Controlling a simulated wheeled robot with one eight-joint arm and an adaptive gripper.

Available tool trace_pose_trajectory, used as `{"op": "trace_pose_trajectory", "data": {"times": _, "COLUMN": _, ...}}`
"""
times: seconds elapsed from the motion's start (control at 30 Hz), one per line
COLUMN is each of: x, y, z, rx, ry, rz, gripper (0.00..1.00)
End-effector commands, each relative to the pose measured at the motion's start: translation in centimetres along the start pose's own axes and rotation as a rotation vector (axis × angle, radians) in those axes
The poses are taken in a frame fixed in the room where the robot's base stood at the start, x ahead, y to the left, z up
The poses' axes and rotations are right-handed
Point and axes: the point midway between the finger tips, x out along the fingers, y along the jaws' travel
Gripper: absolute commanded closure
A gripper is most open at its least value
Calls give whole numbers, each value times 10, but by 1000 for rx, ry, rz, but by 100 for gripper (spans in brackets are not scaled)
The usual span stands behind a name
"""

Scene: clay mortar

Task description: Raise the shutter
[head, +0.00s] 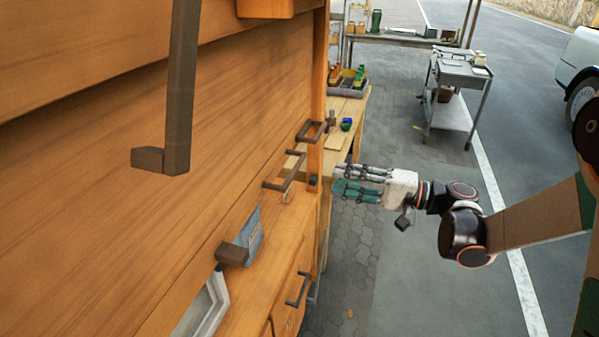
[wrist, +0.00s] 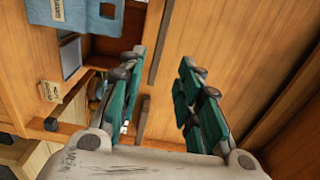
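A broad orange-brown wooden panel (head: 150,190), which looks like the shutter, fills the left of the head view. Wood of the same colour shows in the wrist view (wrist: 215,40). A dark brown bar handle (head: 285,172) sits low on the front, towards its far end, with a second dark handle (head: 311,131) just beyond. My gripper (head: 338,180) is to the right of these handles, apart from them, pointing left towards the wood. In the wrist view, its two teal fingers (wrist: 161,75) are spread with nothing held between them. Whether a fingertip touches wood cannot be told.
A dark bar (head: 180,90) hangs in the left foreground. A blue-grey packet (head: 252,238) and a white-framed piece (head: 205,308) are at the lower front. A drawer handle (head: 298,290) projects below. A grey cart (head: 460,75) stands behind on open paving.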

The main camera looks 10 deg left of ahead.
Motion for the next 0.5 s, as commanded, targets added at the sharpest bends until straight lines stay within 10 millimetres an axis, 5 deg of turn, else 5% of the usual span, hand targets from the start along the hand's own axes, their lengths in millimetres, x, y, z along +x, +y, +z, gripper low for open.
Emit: {"op": "trace_pose_trajectory", "data": {"times": 0.5, "x": 98, "y": 2, "z": 1, "rx": 2, "ry": -4, "rz": 2, "gripper": 68}}
